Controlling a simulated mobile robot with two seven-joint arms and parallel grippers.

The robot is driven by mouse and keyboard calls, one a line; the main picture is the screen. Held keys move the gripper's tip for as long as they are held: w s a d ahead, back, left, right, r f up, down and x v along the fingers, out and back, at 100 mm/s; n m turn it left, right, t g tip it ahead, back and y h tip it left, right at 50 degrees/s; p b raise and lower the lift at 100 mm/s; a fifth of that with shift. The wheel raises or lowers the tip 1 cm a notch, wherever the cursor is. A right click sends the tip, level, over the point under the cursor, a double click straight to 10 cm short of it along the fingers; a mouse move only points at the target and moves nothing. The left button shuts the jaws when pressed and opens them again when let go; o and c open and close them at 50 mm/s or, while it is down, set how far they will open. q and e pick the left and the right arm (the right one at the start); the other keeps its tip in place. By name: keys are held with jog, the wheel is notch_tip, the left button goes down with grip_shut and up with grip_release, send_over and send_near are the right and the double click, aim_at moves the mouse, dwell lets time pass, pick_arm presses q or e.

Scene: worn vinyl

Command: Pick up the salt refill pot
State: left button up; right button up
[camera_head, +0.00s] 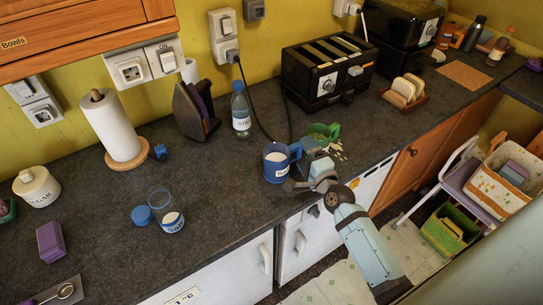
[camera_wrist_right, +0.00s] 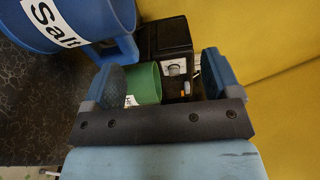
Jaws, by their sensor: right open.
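The salt refill pot (camera_head: 277,162) is a blue mug-like pot with a white label and pale contents, standing upright near the counter's front edge. In the right wrist view the pot (camera_wrist_right: 60,22) is large at upper left, its label reading "Salt". Its handle is on the gripper's side. My right gripper (camera_head: 309,160) is just right of the pot. In the wrist view the gripper (camera_wrist_right: 163,85) is open, its left finger close to the handle; I cannot tell if they touch. My left gripper is out of view.
A small salt jar (camera_head: 172,222) and blue lid (camera_head: 143,215) are left. A bottle (camera_head: 241,112) and toaster (camera_head: 328,72) stand behind. Counter between jar and pot is clear.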

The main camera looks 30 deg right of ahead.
send_near(293, 157)
jog(key=shift+w+d+r, duration=0.1)
jog(key=shift+w+r, duration=0.25)
jog(key=shift+w, duration=0.25)
jog(key=shift+w+r, duration=0.3)
jog(key=shift+w, duration=0.3)
jog(key=shift+w+r, duration=0.25)
jog(key=shift+w, duration=0.25)
jog(key=w+p, duration=0.1)
jog(key=w, duration=0.5)
jog(key=shift+d, duration=0.1)
jog(key=shift+w+f, duration=0.1)
jog(key=shift+w, duration=0.2)
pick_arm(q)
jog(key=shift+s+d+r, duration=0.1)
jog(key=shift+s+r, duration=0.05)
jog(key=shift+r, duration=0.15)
pick_arm(e)
jog(key=shift+s, duration=0.1)
jog(key=shift+c, duration=0.5)
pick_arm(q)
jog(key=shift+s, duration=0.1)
pick_arm(e)
jog(key=c, duration=1.4)
